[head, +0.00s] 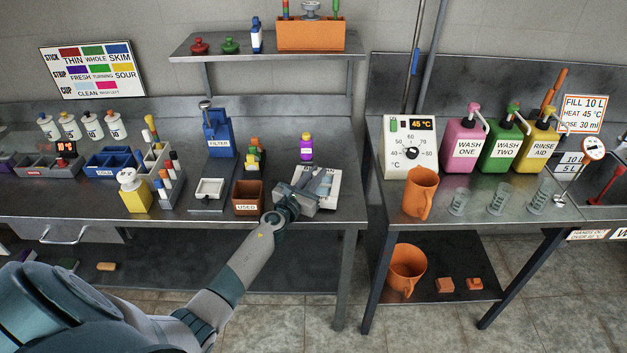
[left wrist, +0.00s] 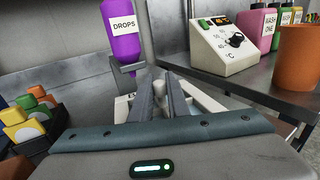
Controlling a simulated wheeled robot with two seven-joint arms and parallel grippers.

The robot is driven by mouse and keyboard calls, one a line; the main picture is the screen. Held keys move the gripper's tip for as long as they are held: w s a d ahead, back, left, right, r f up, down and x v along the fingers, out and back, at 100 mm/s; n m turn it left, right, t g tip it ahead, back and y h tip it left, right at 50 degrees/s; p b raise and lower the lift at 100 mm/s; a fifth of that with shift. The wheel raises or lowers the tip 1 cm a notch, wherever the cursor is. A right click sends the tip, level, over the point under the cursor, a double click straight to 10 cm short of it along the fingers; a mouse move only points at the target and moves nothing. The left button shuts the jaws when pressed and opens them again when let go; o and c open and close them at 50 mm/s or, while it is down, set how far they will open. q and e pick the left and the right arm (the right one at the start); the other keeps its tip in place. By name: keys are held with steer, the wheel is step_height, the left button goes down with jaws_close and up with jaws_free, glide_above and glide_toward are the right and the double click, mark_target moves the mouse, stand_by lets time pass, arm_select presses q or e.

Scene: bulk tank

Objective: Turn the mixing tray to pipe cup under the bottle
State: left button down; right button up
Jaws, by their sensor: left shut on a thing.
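The white mixing tray (head: 331,199) lies in front of the bottle, partly hidden by my left gripper (head: 318,187). In the left wrist view the fingers (left wrist: 161,98) are close together on a small pale knob (left wrist: 158,86) at the tray's middle. Which cup is under the bottle cannot be told. My right gripper is not in view.
A brown used bin (head: 247,197) and white dish (head: 209,189) stand left of the gripper. The blue filter stand (head: 218,135) is behind them. An orange jug (head: 421,193) and temperature box (head: 409,147) stand on the right bench, past a gap.

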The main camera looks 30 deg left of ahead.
arm_select(q)
steer(key=shift+f+m+h+b, duration=0.25)
steer(key=shift+m+h+b, duration=0.4)
steer(key=shift+h, duration=0.25)
steer(key=shift+r+m+h+b, duration=0.2)
steer(key=shift+m+h+b, duration=0.35)
steer(key=shift+h+b, duration=0.35)
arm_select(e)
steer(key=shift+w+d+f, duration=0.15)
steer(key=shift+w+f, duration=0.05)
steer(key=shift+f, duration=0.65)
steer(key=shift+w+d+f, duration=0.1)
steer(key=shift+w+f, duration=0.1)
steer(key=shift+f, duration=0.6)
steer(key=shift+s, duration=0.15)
arm_select(q)
steer(key=c, duration=1.7)
jaws_free()
steer(key=shift+r+p, duration=0.1)
steer(key=shift+p, duration=0.2)
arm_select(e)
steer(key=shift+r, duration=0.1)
